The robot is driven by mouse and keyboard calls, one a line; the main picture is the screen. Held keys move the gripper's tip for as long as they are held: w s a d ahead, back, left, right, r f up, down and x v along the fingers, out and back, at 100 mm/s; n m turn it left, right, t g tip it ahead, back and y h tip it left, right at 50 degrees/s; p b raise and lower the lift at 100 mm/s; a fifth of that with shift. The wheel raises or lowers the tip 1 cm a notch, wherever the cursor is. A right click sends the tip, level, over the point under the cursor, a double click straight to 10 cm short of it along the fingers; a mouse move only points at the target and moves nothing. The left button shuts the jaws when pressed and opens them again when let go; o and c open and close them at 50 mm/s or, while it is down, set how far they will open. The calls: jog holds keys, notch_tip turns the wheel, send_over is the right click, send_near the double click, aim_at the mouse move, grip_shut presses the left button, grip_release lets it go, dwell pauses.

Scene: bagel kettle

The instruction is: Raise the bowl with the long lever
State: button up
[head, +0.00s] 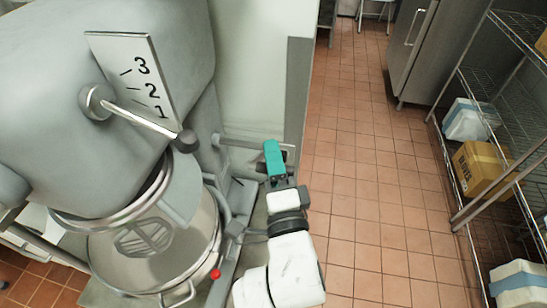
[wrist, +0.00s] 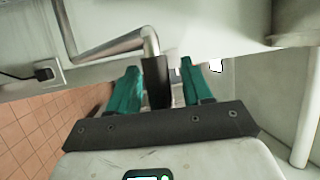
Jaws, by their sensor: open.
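The mixer's steel bowl (head: 150,255) sits in its cradle at the lower left of the head view, below the grey mixer head (head: 130,60). The long lever (wrist: 112,46) is a bent metal rod in the wrist view, ending in a black grip (wrist: 156,80). In the head view a grey bar, apparently this lever (head: 240,143), runs from the mixer's side toward my gripper (head: 274,160). My gripper (wrist: 160,86) has teal fingers, open on either side of the black grip. Clear gaps show beside the grip, and contact is not visible. The lever's pivot is unclear.
A shorter speed lever (head: 145,122) with a dark knob stands beside the 1-2-3 plate (head: 140,80). A wire shelf (head: 495,150) with boxes and a steel cabinet (head: 425,50) stand at right. The tiled floor (head: 365,190) between is clear.

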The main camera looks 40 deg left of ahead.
grip_shut()
dwell(0.5)
